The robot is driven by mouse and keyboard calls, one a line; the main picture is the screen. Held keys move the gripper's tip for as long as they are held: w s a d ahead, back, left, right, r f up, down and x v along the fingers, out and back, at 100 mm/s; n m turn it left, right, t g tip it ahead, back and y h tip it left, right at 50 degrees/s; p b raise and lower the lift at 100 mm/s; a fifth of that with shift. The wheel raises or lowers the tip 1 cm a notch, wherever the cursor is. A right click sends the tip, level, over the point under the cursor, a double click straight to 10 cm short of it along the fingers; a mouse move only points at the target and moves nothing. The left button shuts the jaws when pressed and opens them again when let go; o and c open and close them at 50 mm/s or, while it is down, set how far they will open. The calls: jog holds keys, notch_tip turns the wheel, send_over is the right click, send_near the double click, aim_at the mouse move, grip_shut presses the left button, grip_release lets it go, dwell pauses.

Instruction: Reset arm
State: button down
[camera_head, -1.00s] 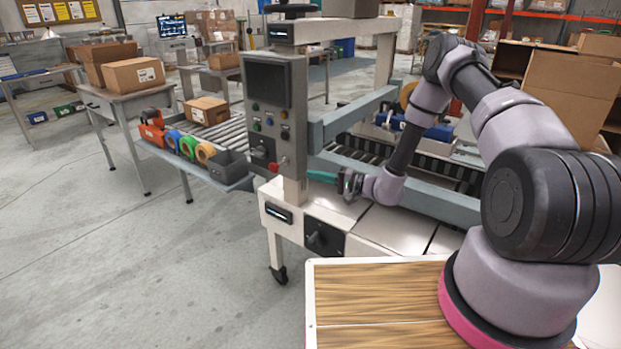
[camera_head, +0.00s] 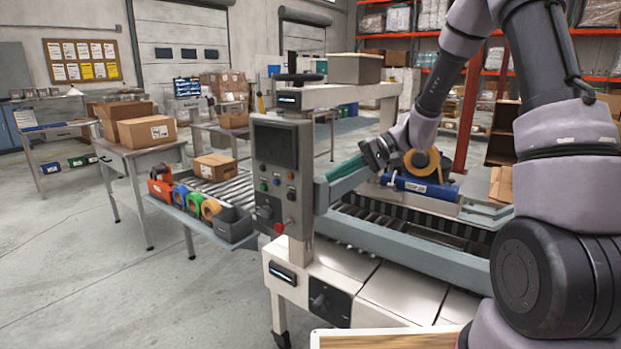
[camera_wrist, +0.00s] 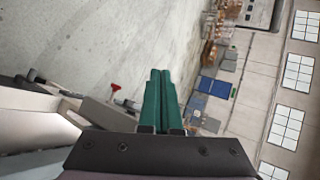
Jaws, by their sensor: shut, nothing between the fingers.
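My gripper (camera_head: 346,168) has green fingers and sits in front of the carton-sealing machine (camera_head: 352,262), above its side rail and to the right of the control box. In the wrist view the two green fingers (camera_wrist: 159,100) lie side by side, shut with nothing between them. My arm reaches in from the right of the head view, its upper links raised out of the top of the picture.
The control box (camera_head: 282,170) with buttons stands close left of my gripper. A blue tape head with an orange tape roll (camera_head: 422,162) is just right of it. Open floor lies at left.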

jog(key=s+d+r+m+t+h, duration=0.4)
jog(key=s+d+r+t+h, duration=0.4)
jog(key=s+d+r, duration=1)
jog(key=shift+s+m+h, duration=0.4)
jog(key=shift+s+h, duration=0.4)
jog(key=shift+h, duration=0.4)
